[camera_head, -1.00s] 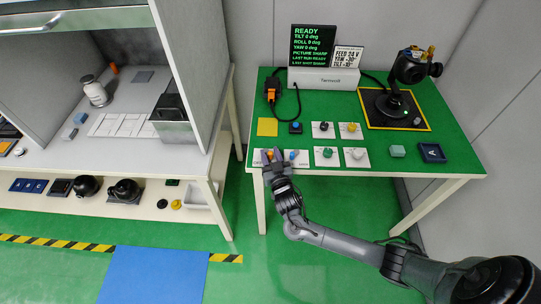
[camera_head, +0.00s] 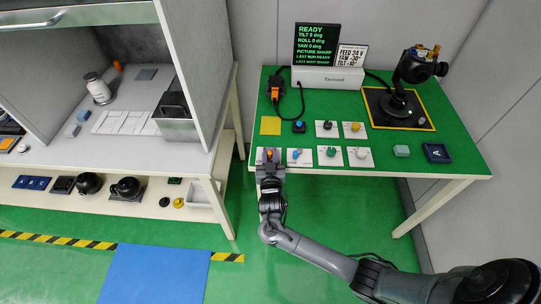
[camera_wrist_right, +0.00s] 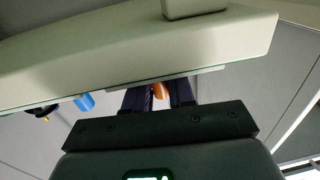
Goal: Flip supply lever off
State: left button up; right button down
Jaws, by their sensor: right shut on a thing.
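An orange-tipped lever (camera_head: 269,155) stands on a white plate at the front left edge of the green table. A blue-tipped lever (camera_head: 296,154) stands just right of it. The plate's lettering is too small to read, so I cannot tell from it which lever is the supply one. My right gripper (camera_head: 268,158) reaches in from the table's front edge, shut on the orange lever. In the right wrist view the orange tip (camera_wrist_right: 158,91) shows between the two dark fingers, and the blue tip (camera_wrist_right: 84,102) is to the left. My left gripper is not in view.
Several knobs on white plates, such as a green one (camera_head: 331,152), lie to the right. A white box (camera_head: 327,78) with a READY display (camera_head: 316,45) stands at the back. A camera on a gimbal (camera_head: 415,72) stands back right. A cabinet bench (camera_head: 150,173) is on the left.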

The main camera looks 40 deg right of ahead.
jog(key=shift+f+m+g+h+b, duration=0.25)
jog(key=shift+m+g+h+b, duration=0.1)
jog(key=shift+m+g+h, duration=0.25)
jog(key=m+g+h+b, duration=0.1)
jog(key=b, duration=0.1)
jog(key=m+g+h+b, duration=0.1)
jog(key=g+b, duration=0.1)
jog(key=w+a+m+g+h+b, duration=0.1)
jog(key=m+g+h+b, duration=0.1)
jog(key=shift+w+m+g+h+b, duration=0.1)
jog(key=shift+m+g+h+b, duration=0.2)
jog(key=shift+g+b, duration=0.45)
jog(key=shift+r+b, duration=0.2)
jog(key=shift+b, duration=0.15)
jog(key=shift+r+m+g, duration=0.15)
jog(key=shift+m+g, duration=0.1)
jog(key=shift+m, duration=0.05)
